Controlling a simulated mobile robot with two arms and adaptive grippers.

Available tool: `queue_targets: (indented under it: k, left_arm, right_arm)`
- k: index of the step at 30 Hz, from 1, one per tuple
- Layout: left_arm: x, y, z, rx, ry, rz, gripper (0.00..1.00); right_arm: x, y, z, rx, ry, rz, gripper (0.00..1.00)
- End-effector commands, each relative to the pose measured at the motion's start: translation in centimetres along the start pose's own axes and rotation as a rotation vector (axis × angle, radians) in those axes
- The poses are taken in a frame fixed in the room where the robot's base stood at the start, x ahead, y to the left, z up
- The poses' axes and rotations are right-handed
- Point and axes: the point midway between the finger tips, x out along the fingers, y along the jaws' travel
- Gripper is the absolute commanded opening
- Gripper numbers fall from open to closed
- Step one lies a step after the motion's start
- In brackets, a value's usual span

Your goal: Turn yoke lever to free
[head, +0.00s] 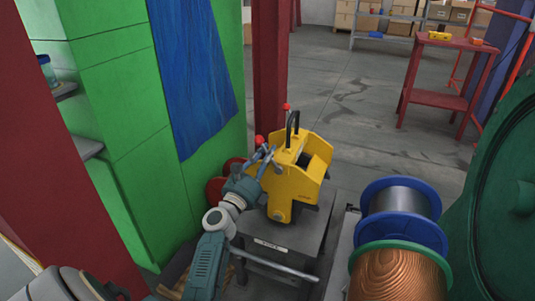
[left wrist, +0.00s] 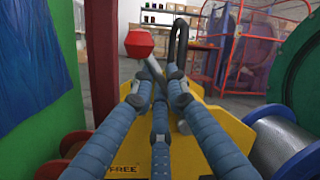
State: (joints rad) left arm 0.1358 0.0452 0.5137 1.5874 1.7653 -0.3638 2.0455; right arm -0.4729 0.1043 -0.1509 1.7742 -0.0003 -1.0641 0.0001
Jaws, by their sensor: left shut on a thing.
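The yellow yoke (head: 297,172) stands on a grey stand in the head view, with a black loop handle (head: 292,128) on top. A lever with a red knob (head: 259,140) is at its left side. My left gripper (head: 266,162) is at this lever. In the left wrist view, its blue-grey fingers (left wrist: 160,88) are closed around the lever's metal shaft (left wrist: 154,68), below the red knob (left wrist: 139,44). The word FREE shows on the yellow body (left wrist: 122,169) at the lower left. My right gripper is out of view.
A blue-flanged spool (head: 404,205) and a copper wire spool (head: 398,275) lie right of the stand (head: 290,235). A green cabinet (head: 120,120) and red post (head: 270,75) are left and behind. Open floor (head: 350,100) lies behind, towards a red table (head: 440,97).

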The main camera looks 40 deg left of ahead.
Motion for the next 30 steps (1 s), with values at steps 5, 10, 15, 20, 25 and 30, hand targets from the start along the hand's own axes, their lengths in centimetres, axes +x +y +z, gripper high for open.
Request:
queue_targets:
  k: [5,10,15,20,25,30]
  left_arm:
    - [-0.1,0.2,-0.2,-0.008,0.002,0.004,0.00]
    - [-0.1,0.2,-0.2,-0.008,0.002,0.004,0.25]
    - [-0.1,0.1,-0.1,-0.006,0.001,0.003,0.32]
    - [-0.1,0.1,-0.1,-0.004,0.001,0.002,0.32]
    - [-1.7,0.1,-0.2,-0.004,0.002,0.003,0.32]
    - [-5.3,0.2,-0.2,-0.005,0.003,0.006,0.32]
  right_arm:
    - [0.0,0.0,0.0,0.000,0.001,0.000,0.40]
    - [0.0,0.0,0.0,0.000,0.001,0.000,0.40]
    - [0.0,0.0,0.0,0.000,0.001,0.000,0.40]
    - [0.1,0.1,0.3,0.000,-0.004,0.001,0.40]
    - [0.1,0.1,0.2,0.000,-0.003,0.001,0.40]
    - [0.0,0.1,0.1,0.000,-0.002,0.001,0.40]
